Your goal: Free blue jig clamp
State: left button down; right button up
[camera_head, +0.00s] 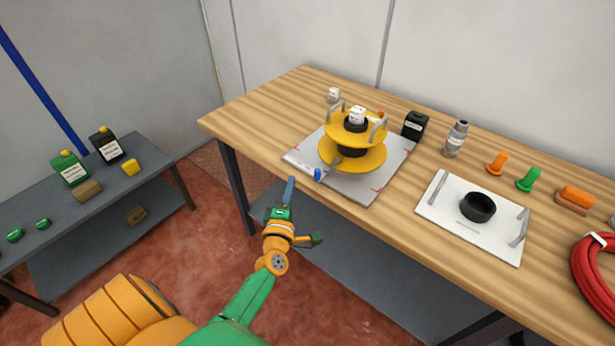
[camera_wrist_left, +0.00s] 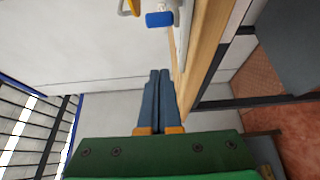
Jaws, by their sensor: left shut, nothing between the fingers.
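The blue jig clamp (camera_head: 318,175) is a small blue handle at the front edge of the white jig plate (camera_head: 375,192) on the wooden table. In the left wrist view the blue handle (camera_wrist_left: 159,19) shows at the top, beyond the fingertips. A yellow two-disc assembly (camera_head: 353,155) with a black core stands on the jig plate. My left gripper (camera_head: 291,180) is shut and empty, just in front of the table edge, left of the blue handle and apart from it. Its closed fingers (camera_wrist_left: 160,74) point toward the handle's side in the wrist view. My right gripper is not in view.
A second white plate (camera_head: 452,230) with a black ring (camera_head: 478,206) lies to the right. A black bottle (camera_head: 414,125), a grey bottle (camera_head: 456,138), orange and green knobs and a red hose (camera_head: 590,270) are on the table (camera_head: 270,115). A grey shelf (camera_head: 60,225) stands left.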

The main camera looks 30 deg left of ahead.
pick_arm(q)
jog(key=w, duration=0.1)
jog(key=w+d, duration=0.1)
jog(key=w, duration=0.3)
jog(key=shift+d, duration=0.4)
jog(key=shift+w, duration=0.1)
